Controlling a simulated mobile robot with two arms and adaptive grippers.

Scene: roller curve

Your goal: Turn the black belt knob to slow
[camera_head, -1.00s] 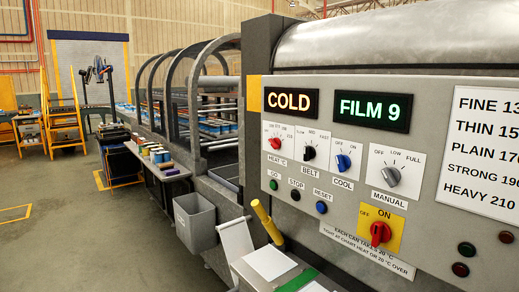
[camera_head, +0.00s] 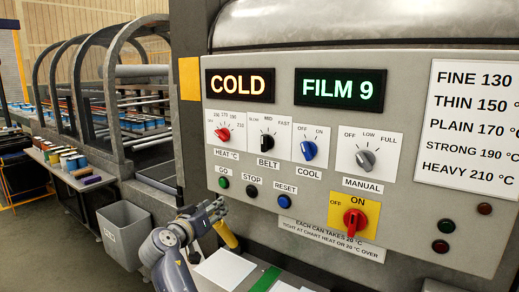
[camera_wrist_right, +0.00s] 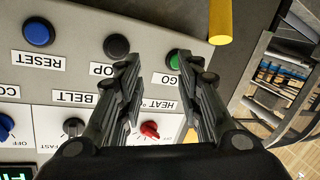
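The black belt knob (camera_head: 267,143) is on a white plate marked SLOW, MID and FAST, between the red heat knob (camera_head: 223,134) and the blue cool knob (camera_head: 309,150). Its exact pointing is too small to tell. In the right wrist view the panel is upside down, with the belt knob (camera_wrist_right: 73,128) left of the fingers. My right gripper (camera_wrist_right: 160,62) is open and empty, its fingers spread in front of the heat and GO area. In the head view this gripper (camera_head: 218,207) appears below the GO button, apart from the belt knob. My left gripper is not in view.
GO (camera_head: 223,182), STOP (camera_head: 251,190) and RESET (camera_head: 284,201) buttons sit below the knobs. A yellow handle (camera_head: 228,236) stands close to the right gripper. A grey bin (camera_head: 123,233) and a bench with cans (camera_head: 68,161) are at left.

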